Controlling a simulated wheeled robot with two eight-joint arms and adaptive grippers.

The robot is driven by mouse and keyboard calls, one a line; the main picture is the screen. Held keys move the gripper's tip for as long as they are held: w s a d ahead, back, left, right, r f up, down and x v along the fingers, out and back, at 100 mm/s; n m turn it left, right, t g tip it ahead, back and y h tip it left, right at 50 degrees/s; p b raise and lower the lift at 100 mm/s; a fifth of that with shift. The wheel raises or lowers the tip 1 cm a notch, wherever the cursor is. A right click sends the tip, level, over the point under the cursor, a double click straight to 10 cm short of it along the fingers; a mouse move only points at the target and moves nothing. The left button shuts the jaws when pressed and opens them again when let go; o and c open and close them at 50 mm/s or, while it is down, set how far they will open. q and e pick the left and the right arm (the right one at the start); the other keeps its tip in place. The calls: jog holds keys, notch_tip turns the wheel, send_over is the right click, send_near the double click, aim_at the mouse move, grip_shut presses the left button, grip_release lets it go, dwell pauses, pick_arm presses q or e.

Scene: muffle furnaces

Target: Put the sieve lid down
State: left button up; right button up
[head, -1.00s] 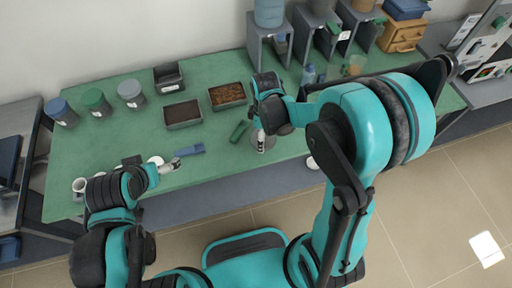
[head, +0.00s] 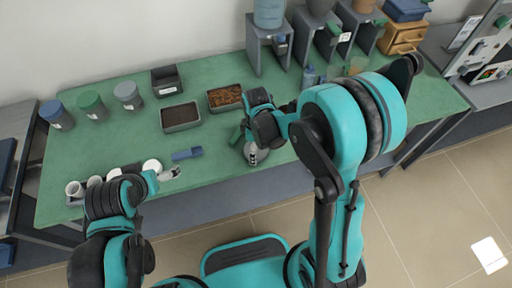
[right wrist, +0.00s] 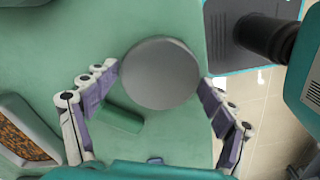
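The sieve lid appears in the right wrist view as a round grey disc (right wrist: 160,73). It sits between the two fingers of my right gripper (right wrist: 160,78), with a fingertip against each side. In the head view the grey round piece (head: 256,156) shows below my right gripper (head: 257,143), near the front edge of the green table (head: 225,160). I cannot tell its exact height over the table, or whether anything is under it. My left gripper (head: 172,173) is over the front left of the table, near small white dishes; its finger opening is too small to judge.
A green scoop (right wrist: 122,118) lies beside the lid. A blue scoop (head: 187,154) lies to the left. Two soil trays (head: 180,118) (head: 225,96) and a dark box (head: 167,79) stand behind. Lidded jars (head: 92,105) stand at the back left. The middle left of the table is clear.

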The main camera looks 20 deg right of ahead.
dwell(0.3)
jog(key=shift+r, duration=0.25)
notch_tip(320, 180, up, 11)
jog(key=p, duration=0.5)
jog(key=s+d+r+m+t, duration=0.4)
jog(key=s+r+m+t, duration=0.3)
jog(key=m, duration=0.6)
jog(key=s+r, duration=0.2)
jog(key=s, duration=0.1)
jog(key=shift+s+d+r, duration=0.15)
jog(key=shift+d+r, duration=0.2)
jog(key=shift+r, duration=0.05)
